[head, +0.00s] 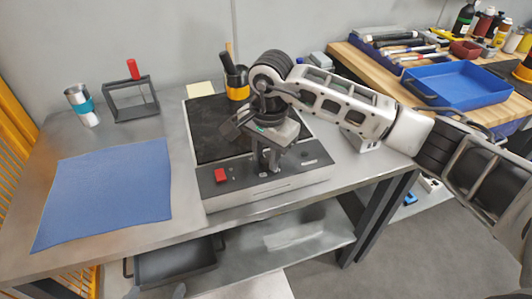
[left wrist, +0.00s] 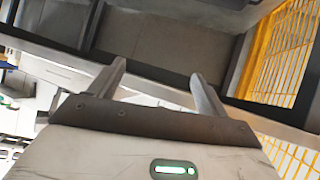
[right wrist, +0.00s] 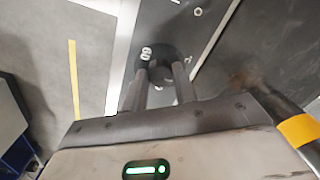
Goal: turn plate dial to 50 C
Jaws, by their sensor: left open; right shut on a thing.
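My right gripper (head: 270,165) reaches down onto the front panel, right of the switch. In the right wrist view its fingers (right wrist: 160,82) are shut on the round black dial (right wrist: 165,50), which bears white marks. The dial is mostly hidden by the gripper in the head view, and I cannot read its setting. My left gripper (left wrist: 158,85) is open and empty in the left wrist view, away from the plate.
A blue mat (head: 105,195), a cup with a teal band (head: 82,105) and a dark stand with a red handle (head: 132,98) are left of the plate. A yellow-banded holder (head: 237,85) stands behind it. A blue tray (head: 455,86) sits on the wooden bench at right.

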